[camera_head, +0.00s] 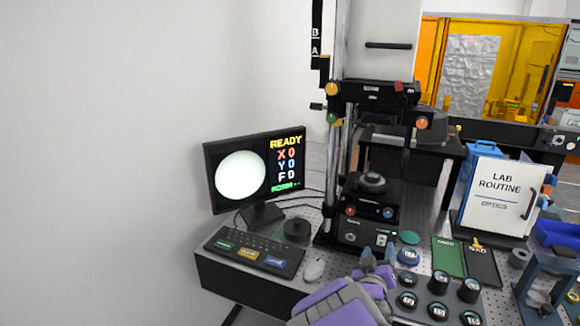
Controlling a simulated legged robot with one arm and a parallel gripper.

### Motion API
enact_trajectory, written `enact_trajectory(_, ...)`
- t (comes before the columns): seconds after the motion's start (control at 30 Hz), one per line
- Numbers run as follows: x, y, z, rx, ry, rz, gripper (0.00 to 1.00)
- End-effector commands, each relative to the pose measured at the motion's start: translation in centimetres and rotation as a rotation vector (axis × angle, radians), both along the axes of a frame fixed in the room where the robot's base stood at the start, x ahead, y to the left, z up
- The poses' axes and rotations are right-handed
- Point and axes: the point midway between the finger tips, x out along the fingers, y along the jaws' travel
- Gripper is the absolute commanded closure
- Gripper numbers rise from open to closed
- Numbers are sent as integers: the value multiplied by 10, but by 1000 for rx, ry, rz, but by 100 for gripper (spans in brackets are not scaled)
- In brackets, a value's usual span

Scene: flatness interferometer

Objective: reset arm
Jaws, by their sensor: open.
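My gripper (377,259), with grey fingers at the end of my purple and grey arm, is low in the picture, right of centre. It is open, with a small gap between the fingertips, and I see nothing held in it. It is over the front of the table (225,279), just in front of the interferometer (372,232). The lower part of my arm runs out of the bottom edge of the picture.
Several dark round parts sit in a holder (424,297) right of my arm. A LAB ROUTINE sign (498,198) stands right. The left wall side is clear.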

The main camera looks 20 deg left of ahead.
Motion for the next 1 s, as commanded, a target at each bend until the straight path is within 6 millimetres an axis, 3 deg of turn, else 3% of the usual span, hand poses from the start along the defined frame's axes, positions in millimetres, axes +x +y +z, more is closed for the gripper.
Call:
enact_trajectory(0.27,-1,-7,0,19,34,-13,41)
enact_trajectory(0.47,-20,-43,-7,131,248,-79,41)
enact_trajectory(0.57,-42,-60,-15,203,395,-114,41)
enact_trajectory(0.77,-104,-83,-25,323,685,-171,41)
enact_trajectory(1.0,-207,-100,-26,425,1019,-231,41)
